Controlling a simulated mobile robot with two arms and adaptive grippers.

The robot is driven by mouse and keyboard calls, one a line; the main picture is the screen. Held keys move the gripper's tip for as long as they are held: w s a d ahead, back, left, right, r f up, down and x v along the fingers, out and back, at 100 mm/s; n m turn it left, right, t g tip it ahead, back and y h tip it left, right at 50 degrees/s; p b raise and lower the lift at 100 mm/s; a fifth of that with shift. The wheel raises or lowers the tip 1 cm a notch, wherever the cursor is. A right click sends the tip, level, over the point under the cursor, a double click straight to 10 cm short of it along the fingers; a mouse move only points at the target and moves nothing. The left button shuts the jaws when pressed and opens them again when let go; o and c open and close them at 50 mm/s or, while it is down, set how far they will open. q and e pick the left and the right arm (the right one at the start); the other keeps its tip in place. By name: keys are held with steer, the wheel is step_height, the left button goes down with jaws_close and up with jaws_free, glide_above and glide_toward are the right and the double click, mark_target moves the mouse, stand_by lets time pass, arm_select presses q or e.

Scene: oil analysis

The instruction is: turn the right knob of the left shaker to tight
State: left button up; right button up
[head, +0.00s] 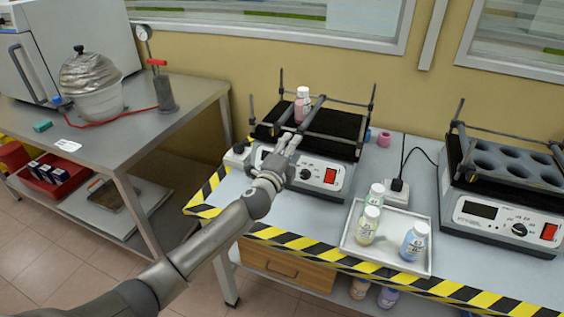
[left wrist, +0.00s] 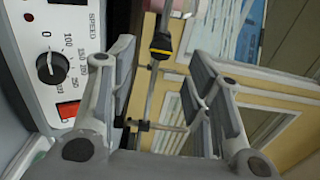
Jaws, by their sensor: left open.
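The left shaker (head: 335,146) stands on the bench against the wall, with a dark rack of upright rods and bars on top. A pink bottle (head: 302,104) stands in the rack, and its edge shows in the left wrist view (left wrist: 184,7). A black knob with a yellow band (left wrist: 161,46) sits on a rack bar, beyond the fingertips in the left wrist view; whether it is tight cannot be told. My left gripper (head: 287,143) is open and empty in front of the shaker's upper front edge. My right gripper is out of view.
The speed dial (left wrist: 52,67) and red switch (left wrist: 68,109) are close beside my left gripper. A white tray (head: 386,262) with several bottles stands at the front right. A second shaker (head: 500,225) is farther right. A grey side table (head: 120,150) stands at left.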

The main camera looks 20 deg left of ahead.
arm_select(q)
steer(key=s, duration=0.6)
steer(key=shift+s+a, duration=0.15)
steer(key=shift+s, duration=0.15)
steer(key=shift+f, duration=0.1)
steer(key=s+d+f+n+g, duration=0.1)
steer(key=s+f+n+g, duration=0.45)
steer(key=s, duration=0.75)
steer(key=s+d+f+n+g, duration=0.1)
steer(key=s+f+n+g, duration=0.4)
steer(key=s, duration=0.9)
steer(key=s+f+n+g, duration=0.4)
steer(key=s+f+n, duration=0.25)
steer(key=s, duration=0.65)
step_height(320, 180, down, 26)
steer(key=g, duration=0.1)
steer(key=s+a+f+g, duration=0.1)
steer(key=s+a+f, duration=0.1)
steer(key=s+f, duration=1.4)
steer(key=shift+s+a+m+y+p, duration=0.3)
steer(key=shift+s+a+m+p, duration=0.1)
steer(key=shift+s, duration=0.5)
